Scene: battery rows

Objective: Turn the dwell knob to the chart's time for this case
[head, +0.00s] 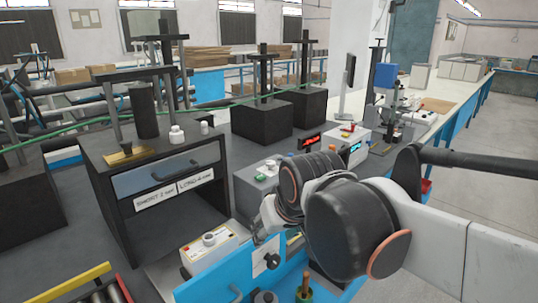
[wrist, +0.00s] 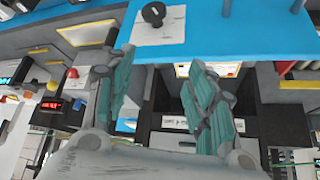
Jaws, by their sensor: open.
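A black round knob (head: 272,260) sits on a white plate on the blue front panel. It also shows at the top of the wrist view (wrist: 153,14); its pointer setting is too small to read. My gripper (wrist: 162,58) is open and empty, its two teal fingers apart, with the knob beyond the fingertips and not touched. In the head view my wrist hides most of the gripper. Two white labels (head: 174,192) on the black cabinet seem to read SHORT and LONG, each with a time too small to read surely. Which case applies cannot be told.
A pale box with a round dial (head: 208,240) stands left of the knob. The black cabinet (head: 115,220) has a drawer and handle. Small instruments with red and cyan displays (head: 352,148) stand behind my arm. A yellow-railed roller track (head: 80,280) is at lower left.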

